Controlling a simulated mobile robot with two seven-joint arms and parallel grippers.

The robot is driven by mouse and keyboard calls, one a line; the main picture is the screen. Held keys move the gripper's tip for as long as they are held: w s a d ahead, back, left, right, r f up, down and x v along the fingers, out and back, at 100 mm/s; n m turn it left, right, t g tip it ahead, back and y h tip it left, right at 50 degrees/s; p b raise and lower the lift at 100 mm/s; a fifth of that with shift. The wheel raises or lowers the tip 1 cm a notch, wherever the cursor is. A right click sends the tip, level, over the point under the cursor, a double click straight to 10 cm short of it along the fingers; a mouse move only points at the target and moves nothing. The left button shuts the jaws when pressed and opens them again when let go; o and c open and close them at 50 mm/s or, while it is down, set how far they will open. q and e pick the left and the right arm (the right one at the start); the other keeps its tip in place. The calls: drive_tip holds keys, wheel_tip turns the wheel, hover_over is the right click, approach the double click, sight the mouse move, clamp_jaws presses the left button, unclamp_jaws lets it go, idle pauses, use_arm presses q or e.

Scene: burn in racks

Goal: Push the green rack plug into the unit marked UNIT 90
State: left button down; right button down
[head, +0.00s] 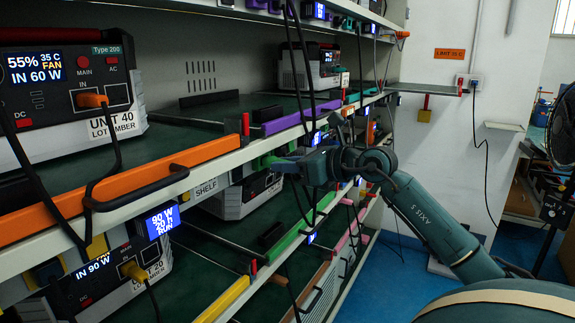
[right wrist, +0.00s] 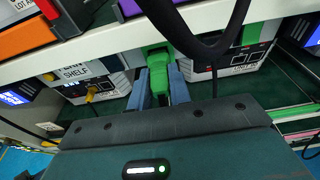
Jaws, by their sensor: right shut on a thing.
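My right gripper (head: 290,163) reaches in from the right to the shelf front, below the purple strip. It is shut on the green rack plug (head: 268,160). In the right wrist view the plug (right wrist: 158,80) sits between the two blue fingers of the gripper (right wrist: 159,88), by the white shelf edge. Its far end points toward the rack, and I cannot tell whether it touches a socket. A grey-and-black unit (head: 238,200) stands on the shelf below. I cannot read UNIT 90 on any label. My left gripper is not in view.
UNIT 40 (head: 58,62), with an orange plug (head: 92,101), stands at upper left. UNIT 20 (head: 100,285), with a yellow plug (head: 133,270), is below. An orange tray front with a black handle (head: 140,190) juts out. A thick black loop (right wrist: 205,45) hangs beside the plug.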

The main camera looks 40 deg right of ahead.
drive_tip(key=shift+f+b+v, duration=0.2)
drive_tip(key=shift+b+v, duration=0.85)
drive_tip(key=shift+v, duration=0.05)
drive_tip(key=shift+r, duration=0.1)
